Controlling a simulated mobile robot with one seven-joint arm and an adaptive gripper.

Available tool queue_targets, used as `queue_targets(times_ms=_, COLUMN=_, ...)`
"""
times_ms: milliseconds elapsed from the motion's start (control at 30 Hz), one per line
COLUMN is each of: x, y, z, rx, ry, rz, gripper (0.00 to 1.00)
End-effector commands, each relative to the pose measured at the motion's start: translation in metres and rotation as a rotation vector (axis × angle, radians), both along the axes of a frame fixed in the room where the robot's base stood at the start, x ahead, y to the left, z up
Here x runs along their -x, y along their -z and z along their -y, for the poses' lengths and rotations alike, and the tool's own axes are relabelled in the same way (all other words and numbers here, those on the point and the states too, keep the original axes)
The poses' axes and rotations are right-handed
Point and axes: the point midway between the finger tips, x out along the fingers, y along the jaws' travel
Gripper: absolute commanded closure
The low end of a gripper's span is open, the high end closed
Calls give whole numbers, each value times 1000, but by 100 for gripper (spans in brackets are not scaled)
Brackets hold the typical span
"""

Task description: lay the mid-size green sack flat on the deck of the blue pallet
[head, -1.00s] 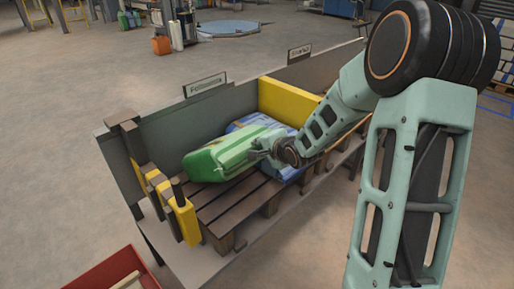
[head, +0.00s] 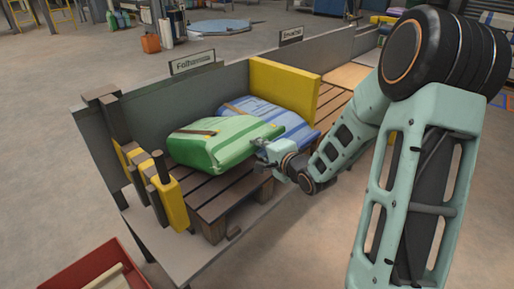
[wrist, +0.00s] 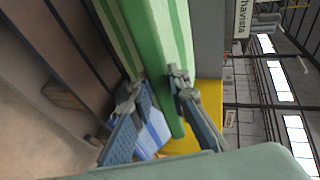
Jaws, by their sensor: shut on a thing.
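The green sack (head: 212,150), with light stripes and a brown band, lies nearly level over the near slatted pallet (head: 225,195). That pallet's visible slats look brown, not blue. My gripper (head: 264,143) is shut on the sack's right end. In the wrist view my gripper (wrist: 155,88) has one finger on each side of the green sack (wrist: 158,35). Whether the sack's underside rests on the slats is hidden. A blue striped sack (head: 268,113) lies right behind it, close against or partly under its right end; it also shows in the wrist view (wrist: 152,132).
A yellow divider (head: 285,87) stands behind the blue sack, with another slatted deck beyond it. A grey back wall (head: 150,122) carries signs. Yellow posts (head: 170,203) stand at the left end. A red bin (head: 95,270) is at the front left. The pallet's front slats are bare.

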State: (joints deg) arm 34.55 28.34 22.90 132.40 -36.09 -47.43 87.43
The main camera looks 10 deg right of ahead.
Motion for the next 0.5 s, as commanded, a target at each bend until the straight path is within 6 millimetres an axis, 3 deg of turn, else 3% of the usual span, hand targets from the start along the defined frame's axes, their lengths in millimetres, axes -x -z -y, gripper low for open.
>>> queue_targets(times_ms=33, x=0, y=11, z=0, rx=-11, ry=0, rz=13, gripper=100)
queue_targets(times_ms=500, x=8, y=57, z=6, rx=-81, ry=0, rz=111, gripper=100)
